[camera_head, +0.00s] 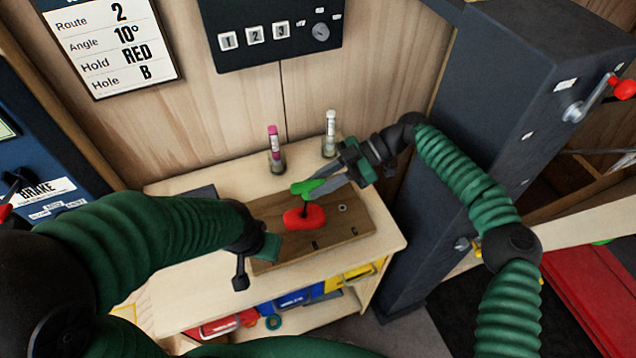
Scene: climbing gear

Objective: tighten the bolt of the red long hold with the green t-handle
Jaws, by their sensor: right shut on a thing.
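The red long hold (296,221) lies on a brown wooden board (347,226) on the bench top. The green t-handle (304,187) stands over the hold, its dark shaft running down to the hold's top. My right gripper (326,180) reaches in from the right and is shut on the t-handle's green grip. The bolt itself is hidden under the shaft. My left gripper (256,262) is at the board's left end, close to its edge. Its fingers are partly hidden, and I cannot tell whether they grip the board.
A pink-topped marker (274,143) and a white-topped one (330,124) stand in holders at the back of the bench (205,305). Coloured bins (290,301) sit on the shelf below. A sign (112,45) reads Route 2, Angle 10°, Hold RED, Hole B. A dark column (470,130) stands at right.

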